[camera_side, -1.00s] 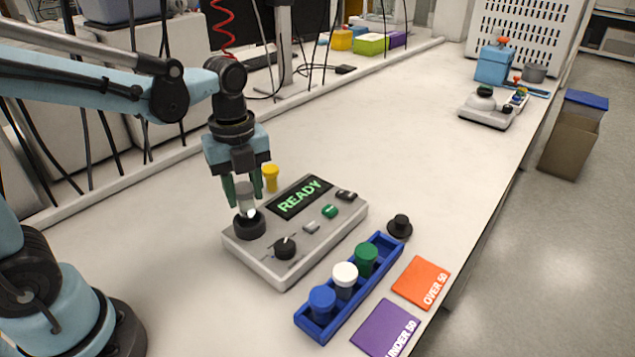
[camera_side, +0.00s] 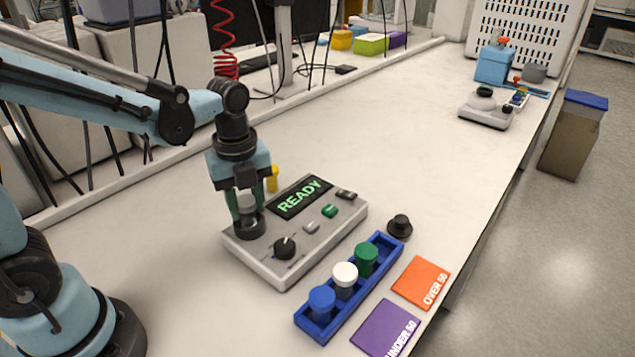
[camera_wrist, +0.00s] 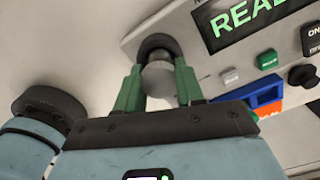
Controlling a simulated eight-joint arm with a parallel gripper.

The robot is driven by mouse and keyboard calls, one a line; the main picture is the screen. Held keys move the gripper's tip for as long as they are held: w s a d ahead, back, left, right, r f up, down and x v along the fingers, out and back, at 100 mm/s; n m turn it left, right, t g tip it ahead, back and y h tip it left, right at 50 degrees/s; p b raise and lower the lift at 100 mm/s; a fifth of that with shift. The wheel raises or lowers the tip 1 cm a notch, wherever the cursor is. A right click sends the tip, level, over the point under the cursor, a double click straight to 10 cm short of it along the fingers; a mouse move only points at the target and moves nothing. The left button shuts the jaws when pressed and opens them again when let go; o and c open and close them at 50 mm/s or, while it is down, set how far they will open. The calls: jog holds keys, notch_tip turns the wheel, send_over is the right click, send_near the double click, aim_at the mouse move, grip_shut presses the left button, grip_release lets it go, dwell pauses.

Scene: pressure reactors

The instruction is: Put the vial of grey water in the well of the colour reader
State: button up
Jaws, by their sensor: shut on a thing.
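The vial of grey water (camera_side: 248,202) is upright between the green fingers of my gripper (camera_side: 248,212), which is shut on it. Its lower part is down at the black ring of the well (camera_side: 249,228), on the left end of the colour reader (camera_side: 268,262). In the wrist view the vial's grey top (camera_wrist: 159,80) sits between the fingers (camera_wrist: 158,88), with the dark well ring (camera_wrist: 158,42) just beyond. The fingers and ring hide the vial's bottom, so I cannot tell if it rests on the well floor. The reader's display (camera_side: 301,197) says READY.
A blue rack (camera_side: 349,298) holds blue, white and green-capped vials. A black cap-like piece (camera_side: 400,226) lies behind it. Orange (camera_side: 421,283) and purple (camera_side: 386,328) cards lie at the right. A yellow-capped item (camera_side: 273,178) stands behind my gripper.

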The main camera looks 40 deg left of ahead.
jog(key=shift+f, duration=0.35)
dwell(0.6)
jog(key=o, duration=1.6)
jog(key=shift+r, duration=0.15)
jog(key=shift+r, duration=3.35)
